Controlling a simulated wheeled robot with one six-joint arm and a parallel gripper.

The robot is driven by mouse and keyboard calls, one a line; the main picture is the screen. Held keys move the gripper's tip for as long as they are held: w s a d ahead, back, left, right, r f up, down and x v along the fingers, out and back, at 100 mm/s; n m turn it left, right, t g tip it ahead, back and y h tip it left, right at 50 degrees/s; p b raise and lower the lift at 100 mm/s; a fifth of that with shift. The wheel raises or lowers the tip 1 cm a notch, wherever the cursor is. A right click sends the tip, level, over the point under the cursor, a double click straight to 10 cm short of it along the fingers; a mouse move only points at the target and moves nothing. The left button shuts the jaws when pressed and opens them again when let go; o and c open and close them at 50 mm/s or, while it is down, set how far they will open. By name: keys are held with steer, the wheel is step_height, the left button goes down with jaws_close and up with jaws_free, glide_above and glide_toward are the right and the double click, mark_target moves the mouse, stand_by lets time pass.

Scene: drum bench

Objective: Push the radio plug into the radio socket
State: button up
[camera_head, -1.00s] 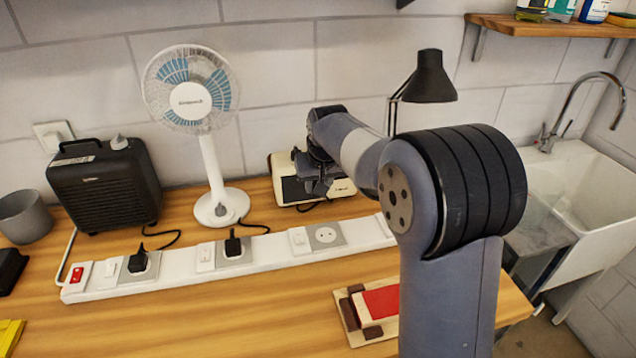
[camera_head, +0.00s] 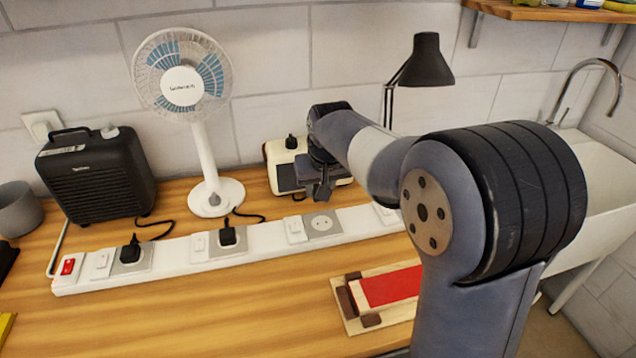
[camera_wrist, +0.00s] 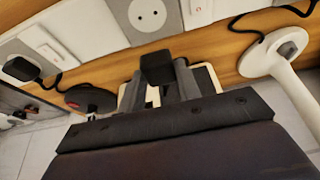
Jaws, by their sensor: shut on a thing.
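My gripper (camera_wrist: 162,86) is shut on a black plug, the radio plug (camera_wrist: 157,67), held at its fingertips. The radio socket, a round socket on a grey plate (camera_wrist: 148,14), is empty; it also shows in the head view (camera_head: 321,223) on the white power strip (camera_head: 180,255). The plug is apart from the socket, on its radio side. In the head view my gripper (camera_head: 322,191) is in front of the cream radio (camera_head: 278,152) and above the bench behind the strip. The plug's pins are hidden in both views.
A black plug (camera_head: 131,250) and another black plug (camera_head: 228,237) fill strip sockets left of the empty one. The fan (camera_head: 206,165), heater (camera_head: 95,180) and lamp (camera_head: 427,65) stand behind the strip. A board with a red block (camera_head: 391,286) lies in front.

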mark_target(321, 220)
steer(key=shift+s+d+f+b, duration=0.1)
steer(key=shift+s+d+b, duration=0.1)
steer(key=shift+s, duration=0.5)
steer(key=shift+s+d+b, duration=0.1)
steer(key=shift+s+b, duration=0.05)
steer(key=shift+s, duration=0.55)
steer(key=shift+f, duration=0.45)
steer(key=shift+f+b, duration=1.2)
steer(key=shift+f, duration=0.3)
steer(key=shift+f+b, duration=0.35)
steer(key=shift+f, duration=0.5)
stand_by(1.2)
steer(key=o, duration=1.1)
steer(key=shift+c, duration=0.2)
steer(key=shift+r, duration=0.1)
steer(key=v, duration=1)
steer(key=shift+r+p, duration=0.3)
